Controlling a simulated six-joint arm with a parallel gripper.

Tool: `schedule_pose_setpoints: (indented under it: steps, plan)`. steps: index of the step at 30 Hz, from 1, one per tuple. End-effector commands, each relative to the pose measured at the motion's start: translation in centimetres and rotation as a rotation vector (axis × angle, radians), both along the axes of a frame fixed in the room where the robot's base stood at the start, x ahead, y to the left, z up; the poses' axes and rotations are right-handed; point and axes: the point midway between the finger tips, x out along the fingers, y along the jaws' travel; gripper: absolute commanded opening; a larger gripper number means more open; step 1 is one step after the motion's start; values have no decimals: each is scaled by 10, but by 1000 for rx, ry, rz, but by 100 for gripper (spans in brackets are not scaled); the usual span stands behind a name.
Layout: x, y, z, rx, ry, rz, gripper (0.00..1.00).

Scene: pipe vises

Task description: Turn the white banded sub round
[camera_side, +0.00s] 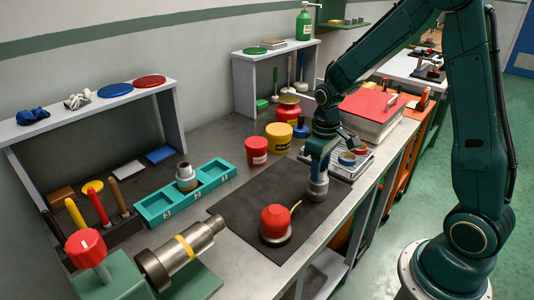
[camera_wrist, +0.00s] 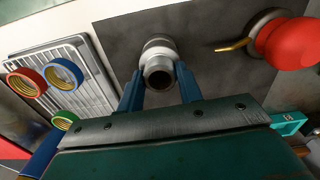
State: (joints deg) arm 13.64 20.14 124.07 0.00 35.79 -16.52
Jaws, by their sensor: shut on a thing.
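The white banded sub (camera_side: 317,188) is a short grey metal piece near the right side of the dark mat (camera_side: 240,205). It looks upright; I cannot tell whether it touches the mat. In the wrist view the sub (camera_wrist: 158,49) shows a pale band and an open, narrower end facing the camera. My gripper (camera_side: 318,168) is over it, pointing down. The blue fingers of my gripper (camera_wrist: 159,75) are shut on its two sides. The pipe vise (camera_side: 110,275), with a red knob, holds a yellow-banded pipe (camera_side: 182,255) at the lower left.
A red dome (camera_side: 276,218) with a brass lever stands on the mat. A teal tray (camera_side: 208,190) holds another sub (camera_side: 186,180). Red and yellow tubs stand behind the mat. A wire rack (camera_wrist: 50,75) with coloured rings lies beside it. Shelves stand at the back.

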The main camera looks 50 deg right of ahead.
Motion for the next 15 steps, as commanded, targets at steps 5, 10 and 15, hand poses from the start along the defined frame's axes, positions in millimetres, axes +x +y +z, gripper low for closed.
schedule_pose_setpoints:
  steps: [5,10,15]
  plan:
    - [0,0,0,0,-1,140,8]
    - [0,0,0,0,-1,274,8]
    - [0,0,0,0,-1,408,8]
